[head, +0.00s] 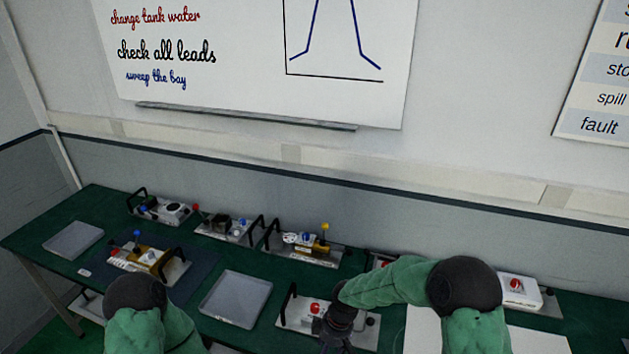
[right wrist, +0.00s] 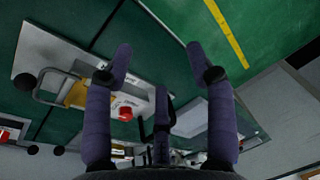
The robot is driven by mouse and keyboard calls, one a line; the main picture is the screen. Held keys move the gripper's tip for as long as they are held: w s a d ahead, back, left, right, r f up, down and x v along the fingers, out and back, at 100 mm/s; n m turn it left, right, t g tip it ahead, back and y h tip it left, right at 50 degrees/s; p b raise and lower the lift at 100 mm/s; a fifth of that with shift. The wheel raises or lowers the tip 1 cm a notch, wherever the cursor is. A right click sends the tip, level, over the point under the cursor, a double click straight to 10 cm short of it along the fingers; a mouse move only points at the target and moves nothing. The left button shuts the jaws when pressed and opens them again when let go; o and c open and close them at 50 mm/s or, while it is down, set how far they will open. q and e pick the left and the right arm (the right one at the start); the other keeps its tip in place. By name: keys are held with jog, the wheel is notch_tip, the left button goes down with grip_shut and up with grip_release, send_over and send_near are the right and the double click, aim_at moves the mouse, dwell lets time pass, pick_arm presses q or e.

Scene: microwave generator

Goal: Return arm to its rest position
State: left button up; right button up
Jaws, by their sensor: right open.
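My right arm (head: 400,284) is green with dark joints and reaches over the bench on the right in the head view. Its dark wrist (head: 338,322) is beside a metal-plated module with a red button (head: 314,308). A white box with a red button (right wrist: 124,113) on a handled plate is seen past the fingers. My left arm (head: 140,315) shows at the bottom left; its gripper is not in view.
The green bench (head: 100,205) carries several handled modules along the back. Empty grey trays lie at the left (head: 73,240) and middle (head: 236,298). A brass-coloured module (head: 150,262) sits on a dark mat. A white unit (head: 520,290) stands at right.

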jog(key=s+d+f+m+y, duration=0.1)
jog(key=s+d+f+m, duration=0.3)
jog(key=s+f+m, duration=0.55)
jog(key=s+d+f+m+y, duration=0.1)
jog(key=s+d+f+m, duration=0.4)
jog(key=s, duration=0.7)
jog(key=w+a+f+b, duration=0.1)
jog(key=f+b, duration=0.8)
jog(key=b, duration=0.1)
jog(key=w+a+f+t+b, duration=0.1)
jog(key=a+f+b, duration=0.1)
jog(key=f+b, duration=0.8)
jog(key=shift+f+b, duration=0.2)
jog(key=shift+b, duration=0.4)
